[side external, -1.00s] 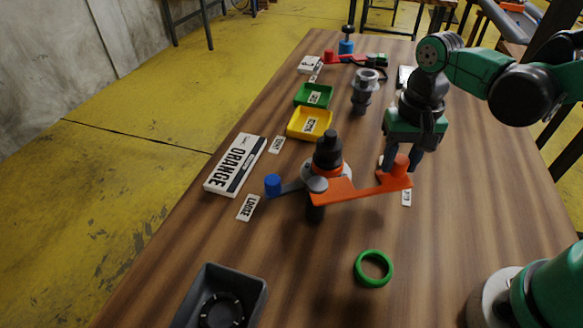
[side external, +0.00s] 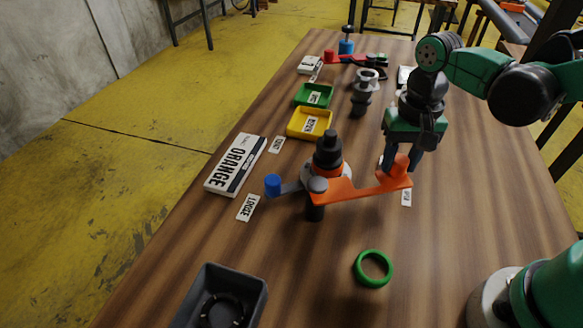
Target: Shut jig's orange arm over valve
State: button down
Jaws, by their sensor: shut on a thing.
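The jig's orange arm (side external: 345,190) reaches out to the right from its grey pivot in the middle of the table. Its right end has an upright orange knob (side external: 399,164). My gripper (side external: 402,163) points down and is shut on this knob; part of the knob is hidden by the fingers. The black valve (side external: 328,150) stands upright in the jig, just behind the orange arm, with an orange ring around its lower part. A blue knob (side external: 272,184) ends the jig's other, grey arm on the left.
A green ring (side external: 373,268) lies in front of the jig. A dark grey tray (side external: 259,292) is at the front left. Yellow (side external: 291,133) and green (side external: 300,100) trays, a grey valve part (side external: 361,97) and a second jig (side external: 343,57) stand farther back. An ORANGE sign (side external: 216,190) lies at left.

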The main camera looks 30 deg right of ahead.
jog(key=shift+w, duration=0.1)
jog(key=w+a+n, duration=0.3)
jog(key=w+n, duration=0.9)
jog(key=shift+w+a, duration=0.2)
jog(key=shift+a, duration=0.1)
dwell(0.5)
jog(key=c, duration=0.5)
grip_release()
